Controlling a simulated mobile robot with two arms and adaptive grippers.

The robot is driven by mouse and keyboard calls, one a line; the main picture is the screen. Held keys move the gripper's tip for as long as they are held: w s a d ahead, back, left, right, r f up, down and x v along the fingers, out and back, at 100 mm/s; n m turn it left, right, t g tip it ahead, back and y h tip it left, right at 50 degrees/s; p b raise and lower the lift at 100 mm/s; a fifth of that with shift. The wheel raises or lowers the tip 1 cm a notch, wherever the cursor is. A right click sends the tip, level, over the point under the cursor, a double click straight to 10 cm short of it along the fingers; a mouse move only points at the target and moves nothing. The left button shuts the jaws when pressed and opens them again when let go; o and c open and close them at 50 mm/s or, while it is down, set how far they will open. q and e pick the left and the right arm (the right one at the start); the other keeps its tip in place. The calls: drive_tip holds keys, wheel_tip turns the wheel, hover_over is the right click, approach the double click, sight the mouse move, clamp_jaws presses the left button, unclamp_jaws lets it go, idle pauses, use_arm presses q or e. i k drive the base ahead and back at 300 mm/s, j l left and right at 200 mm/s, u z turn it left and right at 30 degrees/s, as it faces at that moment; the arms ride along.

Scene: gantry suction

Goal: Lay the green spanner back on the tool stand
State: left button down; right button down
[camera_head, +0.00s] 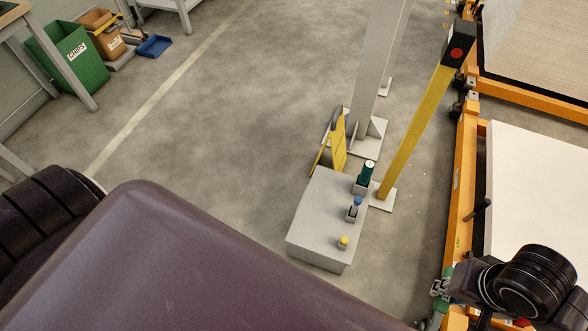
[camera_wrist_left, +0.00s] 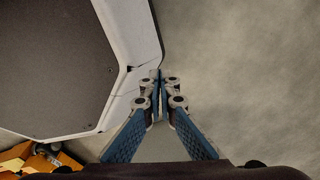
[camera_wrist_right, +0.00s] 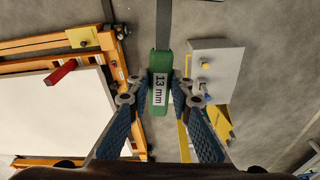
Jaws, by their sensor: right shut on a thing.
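The green spanner (camera_wrist_right: 160,92) is in my right gripper (camera_wrist_right: 158,95). Its green handle, labelled "13 mm", is between the fingers, and a grey shaft runs up out of the right wrist view. In the head view, a bit of green shows by my right gripper (camera_head: 440,292) at the bottom right, beside the orange frame. A grey box-like stand (camera_head: 318,225) stands at the centre; green, blue and yellow pieces are along its right side. I cannot tell whether it is the tool stand. My left gripper (camera_wrist_left: 157,84) is shut and empty beside a pale-edged dark panel.
A grey post (camera_head: 375,75) and a yellow post (camera_head: 415,125) rise behind the grey stand. An orange frame (camera_head: 465,185) with a white panel (camera_head: 535,190) is at the right. A green bin (camera_head: 70,58) is at the far left. The floor between is clear.

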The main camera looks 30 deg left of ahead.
sight(322, 191)
drive_tip(key=j+u, duration=1)
drive_tip(key=u, duration=0.2)
drive_tip(key=i+j, duration=1.25)
drive_tip(key=j, duration=0.15)
drive_tip(key=i+l+z, duration=0.15)
drive_tip(key=i+z, duration=0.25)
drive_tip(key=i, duration=0.4)
drive_tip(key=i+j+z, duration=0.15)
drive_tip(key=i+z, duration=0.25)
drive_tip(key=i, duration=0.4)
drive_tip(key=i+z, duration=0.65)
drive_tip(key=z, duration=0.15)
drive_tip(key=i+j+z, duration=0.25)
drive_tip(key=z, duration=0.15)
drive_tip(key=i+z, duration=0.15)
drive_tip(key=z, duration=0.3)
drive_tip(key=i+z, duration=0.1)
drive_tip(key=z, duration=0.35)
drive_tip(key=i+j+z, duration=0.15)
drive_tip(key=z, duration=0.3)
drive_tip(key=i+j+z, duration=0.1)
drive_tip(key=z, duration=0.4)
